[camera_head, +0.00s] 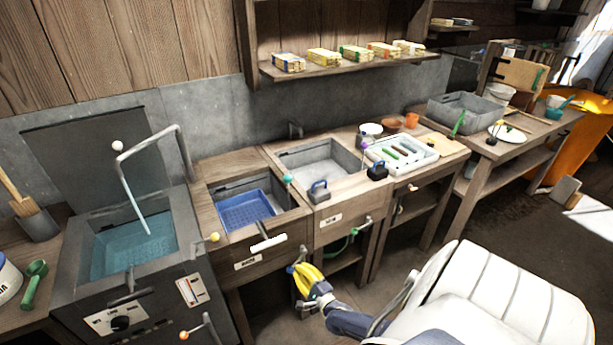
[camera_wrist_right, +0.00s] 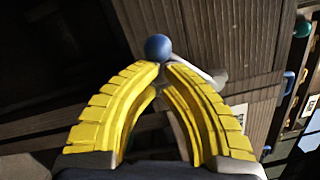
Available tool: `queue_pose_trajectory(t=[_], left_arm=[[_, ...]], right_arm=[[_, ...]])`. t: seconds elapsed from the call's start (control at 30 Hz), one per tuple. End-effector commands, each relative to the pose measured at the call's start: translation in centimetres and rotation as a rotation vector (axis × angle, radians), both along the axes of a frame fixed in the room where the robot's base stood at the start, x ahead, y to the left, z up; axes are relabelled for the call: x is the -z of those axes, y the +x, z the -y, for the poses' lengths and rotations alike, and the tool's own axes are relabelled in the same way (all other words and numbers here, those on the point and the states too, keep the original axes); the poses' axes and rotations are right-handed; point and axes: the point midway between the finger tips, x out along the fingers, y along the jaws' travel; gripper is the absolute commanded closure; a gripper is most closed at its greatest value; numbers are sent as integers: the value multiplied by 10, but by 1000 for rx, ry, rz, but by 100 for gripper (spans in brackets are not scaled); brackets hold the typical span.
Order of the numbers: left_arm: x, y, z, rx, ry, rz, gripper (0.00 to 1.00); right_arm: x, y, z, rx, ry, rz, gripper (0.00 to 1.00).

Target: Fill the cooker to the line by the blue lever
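The cooker (camera_head: 62,290) is the dark box at the left, with blue-green water (camera_head: 130,248) in its open basin. A bent pipe (camera_head: 128,185) reaches down over the water. No fill line can be made out. The blue lever shows its round knob (camera_head: 290,270) below the counter in the head view; its knob (camera_wrist_right: 158,47) is at the fingertips in the right wrist view. My right gripper (camera_head: 299,275) has its yellow fingers drawn together at the tips, right against the knob. Whether they grip it is unclear. My left gripper is not in view.
A blue tray (camera_head: 247,210) sits in the middle basin, with a grey basin (camera_head: 318,160) to its right. Levers with yellow (camera_head: 214,237), orange (camera_head: 184,335) and teal (camera_head: 288,179) knobs stand nearby. A green scoop (camera_head: 34,283) lies left of the cooker.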

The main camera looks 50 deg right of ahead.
Motion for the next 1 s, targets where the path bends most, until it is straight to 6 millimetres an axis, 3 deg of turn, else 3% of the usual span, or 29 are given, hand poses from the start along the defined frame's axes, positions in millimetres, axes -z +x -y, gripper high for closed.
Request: queue_pose_trajectory(t=[0.5, 1.0], left_arm=[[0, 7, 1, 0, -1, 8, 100], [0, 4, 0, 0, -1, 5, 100]], right_arm=[[-18, 8, -24, -1, 415, 129, 100], [-30, 10, -32, -1, 604, 188, 100]])
